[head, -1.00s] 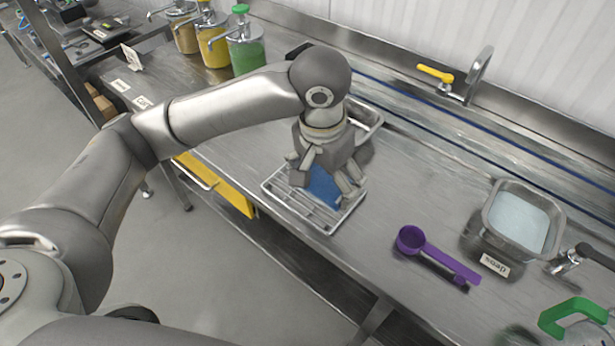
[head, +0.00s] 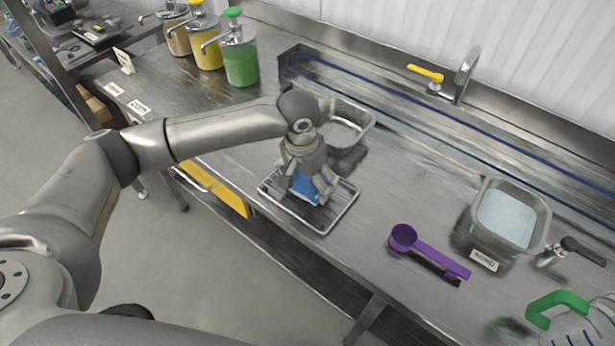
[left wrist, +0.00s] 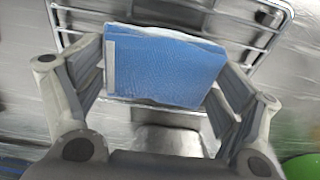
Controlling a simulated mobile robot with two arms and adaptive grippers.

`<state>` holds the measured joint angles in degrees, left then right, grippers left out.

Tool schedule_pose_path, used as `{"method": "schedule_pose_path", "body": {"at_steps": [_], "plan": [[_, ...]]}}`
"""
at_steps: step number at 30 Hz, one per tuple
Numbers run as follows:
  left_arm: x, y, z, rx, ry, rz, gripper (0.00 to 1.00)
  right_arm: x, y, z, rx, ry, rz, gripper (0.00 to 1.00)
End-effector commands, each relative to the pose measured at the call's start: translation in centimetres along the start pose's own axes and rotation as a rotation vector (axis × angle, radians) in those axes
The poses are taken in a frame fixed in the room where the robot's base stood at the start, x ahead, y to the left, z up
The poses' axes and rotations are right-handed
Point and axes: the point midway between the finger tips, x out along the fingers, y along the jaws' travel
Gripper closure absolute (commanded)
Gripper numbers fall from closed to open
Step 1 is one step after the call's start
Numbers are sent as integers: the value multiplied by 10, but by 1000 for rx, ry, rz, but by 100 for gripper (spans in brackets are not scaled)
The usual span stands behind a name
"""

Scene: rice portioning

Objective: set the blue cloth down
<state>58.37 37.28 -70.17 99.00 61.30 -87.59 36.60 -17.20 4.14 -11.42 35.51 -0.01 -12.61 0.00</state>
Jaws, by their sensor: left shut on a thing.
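The blue cloth (head: 306,186) is between the fingers of my left gripper (head: 307,190), over the wire rack (head: 343,217) on the steel counter. In the left wrist view the cloth (left wrist: 165,68) is a folded blue block with a pale edge, and the left gripper (left wrist: 160,85) is shut on it from both sides. The rack's bars (left wrist: 270,18) show behind the cloth. I cannot tell whether the cloth touches the rack. My right gripper is not in view.
An empty steel pan (head: 350,125) stands behind the rack. A purple scoop (head: 430,252) and a labelled pan with pale contents (head: 508,217) lie to the right. Pump jars, one green (head: 240,60), stand at the back left. Counter between rack and scoop is clear.

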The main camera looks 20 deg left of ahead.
Motion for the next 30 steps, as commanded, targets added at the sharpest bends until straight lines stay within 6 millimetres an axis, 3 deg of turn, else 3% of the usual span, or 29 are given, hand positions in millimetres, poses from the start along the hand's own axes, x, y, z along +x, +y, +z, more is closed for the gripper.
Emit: {"method": "schedule_pose_path", "body": {"at_steps": [7, 8, 10, 23, 26, 30], "plan": [[2, 1, 1, 0, -1, 1, 30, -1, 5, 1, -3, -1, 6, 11], [3, 1, 1, 0, -1, 1, 10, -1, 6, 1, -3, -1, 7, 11], [3, 0, 0, 0, -1, 1, 1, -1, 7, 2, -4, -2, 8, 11], [1, 0, 0, 0, 0, 0, 0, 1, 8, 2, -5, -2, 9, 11], [-9, 0, 0, 0, 1, 0, 0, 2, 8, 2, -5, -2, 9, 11], [-36, 0, -1, 1, 3, 0, 0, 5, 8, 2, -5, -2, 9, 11]]}}
